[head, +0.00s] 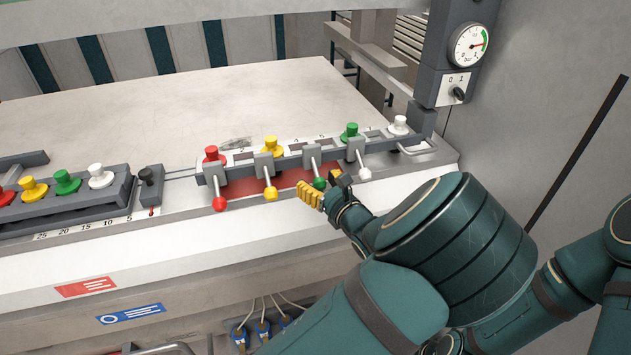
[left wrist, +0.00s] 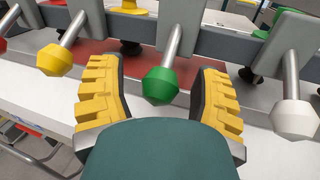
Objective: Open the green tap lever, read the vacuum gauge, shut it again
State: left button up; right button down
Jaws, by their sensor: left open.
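The green tap lever (head: 319,183) hangs from the grey rail as a slanted metal rod with a green knob. In the left wrist view its knob (left wrist: 160,86) sits between my left gripper's yellow-padded fingers, with a gap on both sides. My left gripper (head: 325,187) is open around the knob and partly hides it in the head view. The round vacuum gauge (head: 470,45) is on the grey post at upper right. My right gripper is not in view.
A yellow lever (head: 271,194) and a red lever (head: 219,203) are to the left, a white lever (head: 364,173) just right. Coloured knobs stand behind the rail (head: 290,160). A 0/1 switch (head: 458,93) is below the gauge. The pale tabletop behind is clear.

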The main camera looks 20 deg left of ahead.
pick_arm(q)
jog(key=shift+w+a, duration=0.45)
jog(key=shift+a, duration=0.05)
grip_shut()
